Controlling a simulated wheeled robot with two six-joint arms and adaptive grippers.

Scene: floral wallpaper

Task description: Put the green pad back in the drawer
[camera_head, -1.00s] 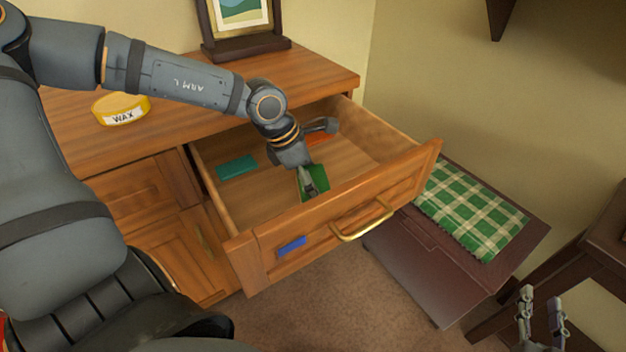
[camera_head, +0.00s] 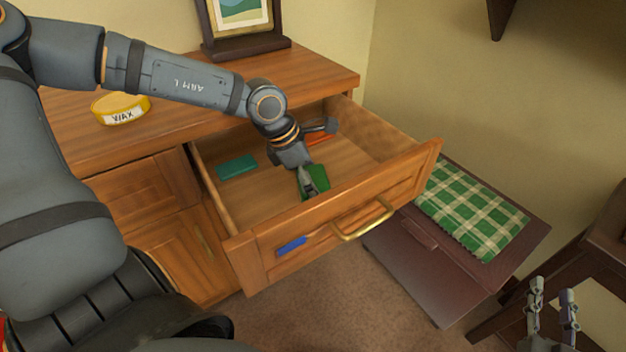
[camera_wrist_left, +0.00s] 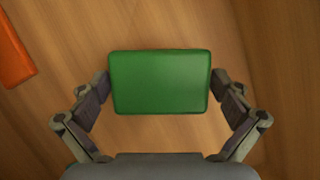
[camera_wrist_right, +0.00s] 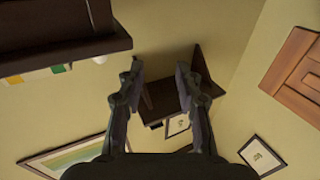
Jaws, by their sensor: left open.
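The green pad (camera_head: 319,177) lies in the open drawer (camera_head: 340,212), near its front panel. My left gripper (camera_head: 309,183) reaches down into the drawer at the pad. In the left wrist view the green pad (camera_wrist_left: 160,82) lies between the spread fingers of my left gripper (camera_wrist_left: 161,80), with a finger close to each short side. The fingers look open, with narrow gaps to the pad. My right gripper (camera_head: 552,286) is at the lower right, away from the drawer, with its fingers apart and empty; it also shows in the right wrist view (camera_wrist_right: 160,68).
A teal pad (camera_head: 237,166) lies at the drawer's left and an orange-red item (camera_head: 320,139) further back. A blue item (camera_head: 292,246) is on the drawer front beside the brass handle (camera_head: 363,222). A wax tin (camera_head: 121,109) and picture frame stand on top. A bench with checked cushion (camera_head: 470,208) is right.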

